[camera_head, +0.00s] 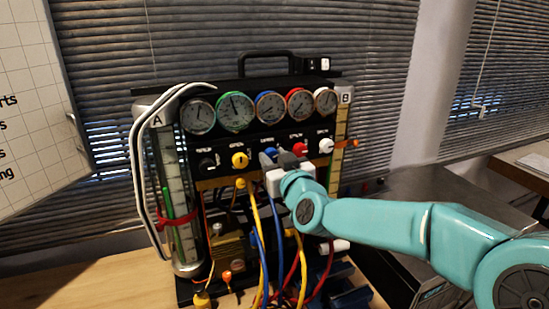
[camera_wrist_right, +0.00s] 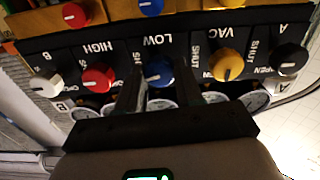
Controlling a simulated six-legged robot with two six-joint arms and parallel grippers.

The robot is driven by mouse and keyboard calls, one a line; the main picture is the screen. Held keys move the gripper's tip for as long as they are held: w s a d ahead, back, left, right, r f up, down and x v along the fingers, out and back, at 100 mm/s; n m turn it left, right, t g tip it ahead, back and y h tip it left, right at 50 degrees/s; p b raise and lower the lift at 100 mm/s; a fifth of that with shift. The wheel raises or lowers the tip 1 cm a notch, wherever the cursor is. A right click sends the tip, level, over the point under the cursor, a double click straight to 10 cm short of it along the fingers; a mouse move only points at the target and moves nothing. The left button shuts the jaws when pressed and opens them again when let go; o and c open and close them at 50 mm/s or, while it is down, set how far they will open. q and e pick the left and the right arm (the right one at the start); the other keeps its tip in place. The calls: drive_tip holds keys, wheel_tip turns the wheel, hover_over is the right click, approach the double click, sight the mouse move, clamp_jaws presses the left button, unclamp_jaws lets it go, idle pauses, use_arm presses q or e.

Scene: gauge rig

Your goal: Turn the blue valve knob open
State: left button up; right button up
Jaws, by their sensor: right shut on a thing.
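The blue valve knob (camera_wrist_right: 158,69) sits under the LOW label in the middle of the row of knobs. In the head view only a little of it (camera_head: 270,152) shows behind my right gripper (camera_head: 279,158). In the wrist view the two dark fingers of my right gripper (camera_wrist_right: 158,82) stand on either side of the knob and are shut on it. A pale mark shows on the knob, but its exact setting is hard to tell. My left gripper is not in view.
The yellow knob (camera_head: 240,160) and red knob (camera_head: 298,149) flank the blue one closely. Black (camera_head: 207,163) and white (camera_head: 326,146) knobs are at the ends. Gauges (camera_head: 270,107) line up above. Yellow, blue and red hoses hang below the panel.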

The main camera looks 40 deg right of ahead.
drive_tip(key=n+p, duration=0.1)
drive_tip(key=n, duration=0.3)
drive_tip(key=shift+r+n, duration=0.1)
drive_tip(key=shift+n, duration=0.2)
drive_tip(key=n+p, duration=0.1)
drive_tip(key=n, duration=0.2)
drive_tip(key=shift+a+n, duration=0.1)
drive_tip(key=shift+n, duration=0.3)
drive_tip(key=n+p, duration=0.1)
drive_tip(key=n, duration=0.4)
drive_tip(key=shift+f+n, duration=0.25)
drive_tip(key=shift+n, duration=0.75)
drive_tip(key=shift+f, duration=0.1)
drive_tip(key=o, duration=1)
drive_tip(key=shift+s+a, duration=0.1)
drive_tip(key=shift+a, duration=0.05)
drive_tip(key=shift+o, duration=0.2)
drive_tip(key=shift+s+r, duration=0.1)
drive_tip(key=shift+r, duration=0.1)
drive_tip(key=shift+f, duration=0.1)
